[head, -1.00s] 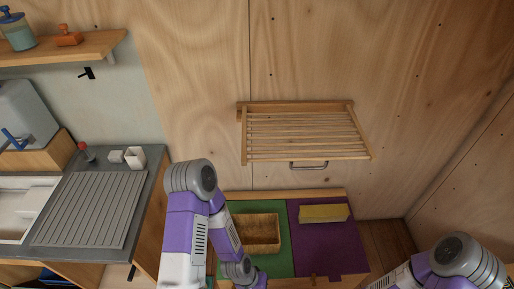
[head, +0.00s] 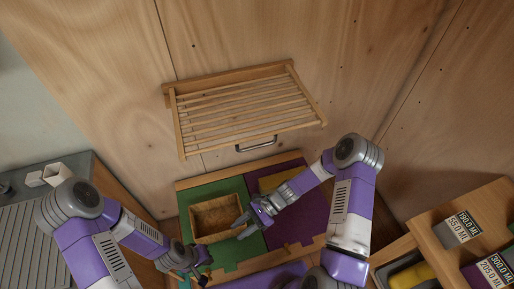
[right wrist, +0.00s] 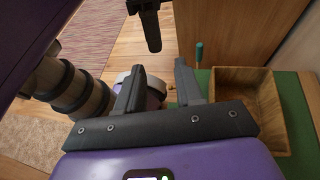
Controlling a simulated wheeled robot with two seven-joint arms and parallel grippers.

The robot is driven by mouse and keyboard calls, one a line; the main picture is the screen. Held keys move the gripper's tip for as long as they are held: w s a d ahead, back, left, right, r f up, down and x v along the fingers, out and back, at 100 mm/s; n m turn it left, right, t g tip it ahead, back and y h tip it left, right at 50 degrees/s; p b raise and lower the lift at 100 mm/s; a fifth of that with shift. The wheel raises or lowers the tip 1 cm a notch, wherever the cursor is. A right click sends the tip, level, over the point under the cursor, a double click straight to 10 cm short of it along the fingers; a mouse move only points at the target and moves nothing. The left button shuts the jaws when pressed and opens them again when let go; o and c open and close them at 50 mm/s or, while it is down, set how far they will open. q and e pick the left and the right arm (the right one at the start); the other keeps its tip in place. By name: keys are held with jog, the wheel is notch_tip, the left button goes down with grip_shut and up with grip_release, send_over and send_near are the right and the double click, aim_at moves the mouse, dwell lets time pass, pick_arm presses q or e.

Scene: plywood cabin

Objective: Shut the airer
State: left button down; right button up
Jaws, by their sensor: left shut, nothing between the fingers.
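The airer (head: 240,108) is a wooden slatted rack on the plywood wall in the head view. It stands folded out from the wall, with a metal bar handle (head: 256,145) under its front edge. My right gripper (head: 243,228) is in front of and below the airer, over the wooden box, apart from the handle. It is open and empty in the right wrist view (right wrist: 158,85).
Below the airer is a low surface with green (head: 228,189) and purple (head: 312,215) panels and an open wooden box (head: 213,217). A grey draining counter (head: 22,235) is at left. A wooden shelf with labelled boxes (head: 458,228) is at lower right.

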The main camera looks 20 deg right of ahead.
jog(key=w+d+r+m+t+y, duration=0.2)
jog(key=w+r+m+t+y, duration=0.1)
jog(key=w+r+m+y, duration=0.25)
jog(key=m+t+y+b, duration=0.25)
jog(key=t+y, duration=0.25)
jog(key=y, duration=0.3)
send_near(258, 146)
jog(key=x, duration=0.8)
jog(key=shift+w+a+p, duration=0.15)
jog(key=shift+w+p, duration=0.05)
jog(key=shift+p, duration=0.2)
jog(key=shift+a+r, duration=0.5)
grip_shut()
